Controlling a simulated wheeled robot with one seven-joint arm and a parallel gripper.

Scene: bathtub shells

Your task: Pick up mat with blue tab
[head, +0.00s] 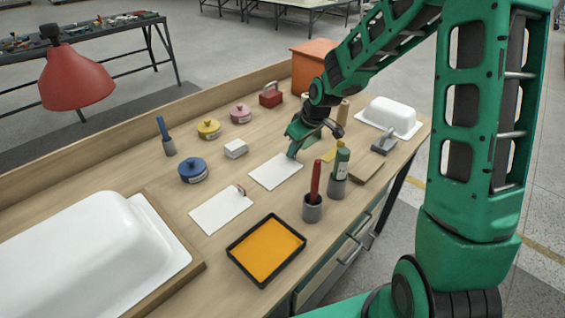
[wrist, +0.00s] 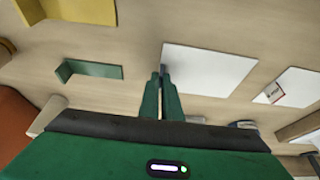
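The white mat (head: 276,171) lies flat on the workbench in the head view and also shows in the wrist view (wrist: 210,70). A small upright tab, dark bluish (wrist: 163,66), stands at its left edge in the wrist view. My gripper (head: 292,154) is low over the mat's upper right end, pointing down. In the wrist view my gripper's green fingers (wrist: 160,76) are close together with a narrow gap, at the tab. I cannot tell whether they press on it. My gripper hides the tab in the head view.
A second white mat (head: 222,209) with a red-and-white label lies nearby. Cups with a red-handled tool (head: 313,205) and a green tool (head: 338,180) stand at the right. A green angled piece (wrist: 90,69) lies near my gripper.

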